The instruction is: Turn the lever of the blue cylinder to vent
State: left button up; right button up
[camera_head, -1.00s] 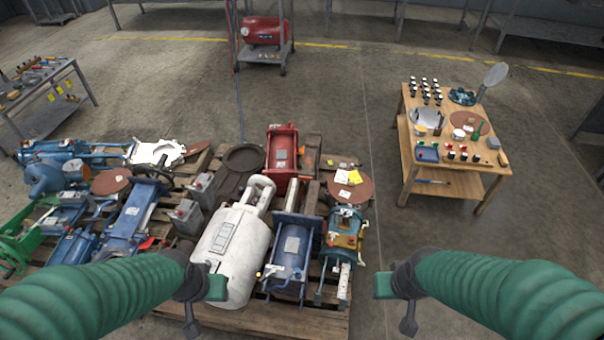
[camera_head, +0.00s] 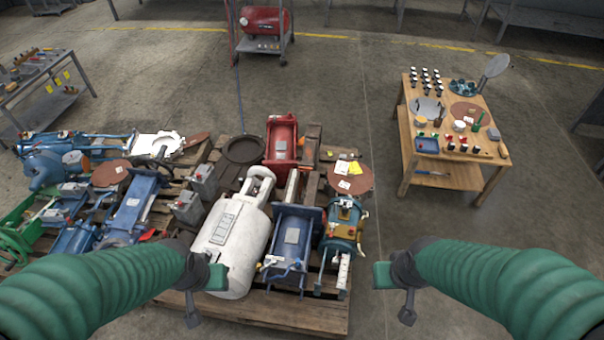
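A blue cylinder (camera_head: 291,243) with a pale label lies on the front right of the wooden pallet, beside a big white cylinder. Thin blue and metal parts stick out at its front end; I cannot tell which of them is the lever. Another blue cylinder (camera_head: 134,207) lies further left on the pallets. My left gripper (camera_head: 206,288) is over the front of the white cylinder, left of the nearer blue cylinder and apart from it. My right gripper (camera_head: 393,289) is over bare floor, right of the pallet. Neither visibly holds anything; their finger gaps are unclear.
A wooden table (camera_head: 453,178) with small items stands right. Floor between is clear.

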aim_at(273, 262)
jog(key=i+j, duration=0.15)
jog(key=j, duration=0.2)
jog(key=i+j+u, duration=0.15)
jog(key=j, duration=0.25)
jog(key=i+j, duration=0.25)
jog(key=k+j+u, duration=0.05)
jog(key=j, duration=0.05)
